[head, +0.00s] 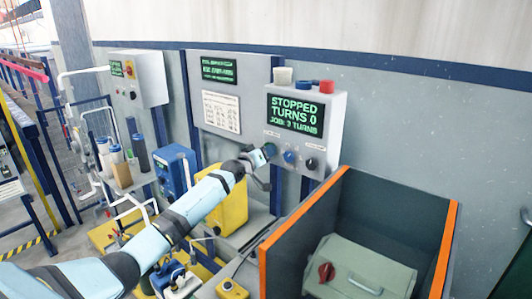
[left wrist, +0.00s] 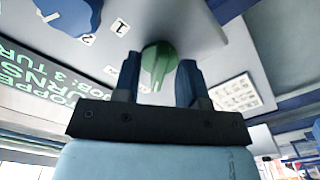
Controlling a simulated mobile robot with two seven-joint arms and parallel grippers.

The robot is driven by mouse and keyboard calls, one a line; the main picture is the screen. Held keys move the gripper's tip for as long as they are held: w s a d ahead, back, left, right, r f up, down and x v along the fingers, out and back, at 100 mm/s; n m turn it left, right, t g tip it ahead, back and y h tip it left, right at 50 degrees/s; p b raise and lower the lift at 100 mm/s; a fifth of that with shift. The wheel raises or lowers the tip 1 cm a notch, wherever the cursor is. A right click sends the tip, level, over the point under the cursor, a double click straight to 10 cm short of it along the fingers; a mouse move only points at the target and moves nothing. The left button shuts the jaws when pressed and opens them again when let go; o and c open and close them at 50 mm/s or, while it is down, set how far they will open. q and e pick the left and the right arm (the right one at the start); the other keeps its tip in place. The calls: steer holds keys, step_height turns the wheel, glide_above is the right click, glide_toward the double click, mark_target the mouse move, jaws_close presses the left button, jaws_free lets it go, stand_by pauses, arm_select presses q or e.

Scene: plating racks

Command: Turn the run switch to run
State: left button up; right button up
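A grey control box (head: 300,130) on the wall panel has a screen (head: 295,114) reading "STOPPED TURNS 0 JOB: 3 TURNS". Below it are a green knob (head: 269,150) at the left, a blue knob (head: 289,157) and a black knob (head: 311,163). Their labels are too small to read in the head view. My left gripper (head: 258,157) is at the green knob. In the left wrist view its two fingers (left wrist: 158,80) stand apart on either side of the green knob (left wrist: 158,60); firm contact is not visible. My right gripper is out of view.
White, blue and red caps (head: 305,84) sit on top of the box. A dark bin with orange edges (head: 300,215) holds a grey-green case (head: 355,270) below right. The blue numbered knob (left wrist: 75,15) is close beside the gripper.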

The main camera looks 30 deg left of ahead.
arm_select(q)
steer(key=shift+w, duration=0.1)
steer(key=shift+c, duration=0.7)
jaws_close()
